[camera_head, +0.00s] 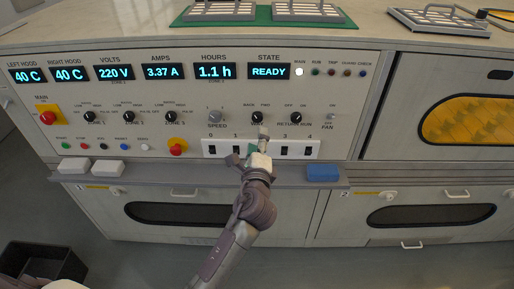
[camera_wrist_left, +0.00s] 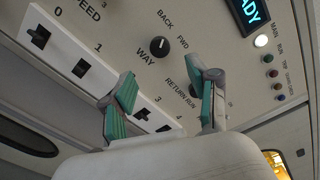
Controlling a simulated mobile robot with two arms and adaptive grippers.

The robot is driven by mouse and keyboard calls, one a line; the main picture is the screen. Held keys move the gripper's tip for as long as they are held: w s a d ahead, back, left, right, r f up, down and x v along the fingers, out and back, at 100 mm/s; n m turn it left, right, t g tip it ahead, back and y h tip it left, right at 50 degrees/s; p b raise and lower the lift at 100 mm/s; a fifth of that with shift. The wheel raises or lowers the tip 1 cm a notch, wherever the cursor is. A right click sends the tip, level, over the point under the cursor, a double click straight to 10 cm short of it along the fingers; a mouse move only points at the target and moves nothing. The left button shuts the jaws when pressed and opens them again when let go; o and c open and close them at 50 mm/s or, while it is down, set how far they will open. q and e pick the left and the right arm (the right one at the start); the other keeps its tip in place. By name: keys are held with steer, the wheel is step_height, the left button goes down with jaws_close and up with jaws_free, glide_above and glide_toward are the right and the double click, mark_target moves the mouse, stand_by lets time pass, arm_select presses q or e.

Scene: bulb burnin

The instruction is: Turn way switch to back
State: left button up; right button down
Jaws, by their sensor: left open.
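The way switch is a small black rotary knob on the sloped control panel, with BACK and FWD printed above it. It shows clearly in the left wrist view (camera_wrist_left: 159,46); in the head view (camera_head: 257,117) it sits just above my left gripper. A light pointer mark is on the knob, but I cannot tell surely which label it faces. My left gripper (camera_head: 250,147) is open and empty in front of the panel, below the knob. In the wrist view its green-padded fingers (camera_wrist_left: 170,84) are spread apart, with the knob beyond them and not touched.
The return run knob (camera_wrist_left: 195,88) is partly behind one finger. A white strip of numbered rocker switches (camera_head: 294,150) runs below the knobs. A speed knob (camera_head: 214,116) is to the left. A ledge with a blue block (camera_head: 322,172) and white blocks (camera_head: 108,168) juts out below.

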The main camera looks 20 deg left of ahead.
arm_select(q)
steer(key=v, duration=0.2)
steer(key=shift+s+d, duration=0.1)
steer(key=shift+s, duration=0.3)
steer(key=shift+f, duration=0.1)
step_height(320, 180, down, 21)
steer(key=s+d+n+g+h, duration=0.1)
steer(key=s+n+g+h, duration=0.15)
steer(key=g, duration=0.25)
steer(key=s+f+n+g+h+p, duration=0.1)
steer(key=s+f+n+g, duration=0.1)
steer(key=s+f, duration=0.45)
steer(key=s+f+n+g+h+p, duration=0.15)
steer(key=s+f, duration=0.25)
steer(key=f, duration=0.6)
steer(key=s+a+f+n+g, duration=0.2)
steer(key=s+f, duration=0.4)
steer(key=s, duration=0.6)
steer(key=s+a+f+n+g, duration=0.3)
steer(key=s+f+n, duration=0.2)
steer(key=s, duration=0.7)
steer(key=s+a+f+n+g, duration=0.3)
steer(key=s+f, duration=0.5)
steer(key=s, duration=0.4)
steer(key=shift+n, duration=0.7)
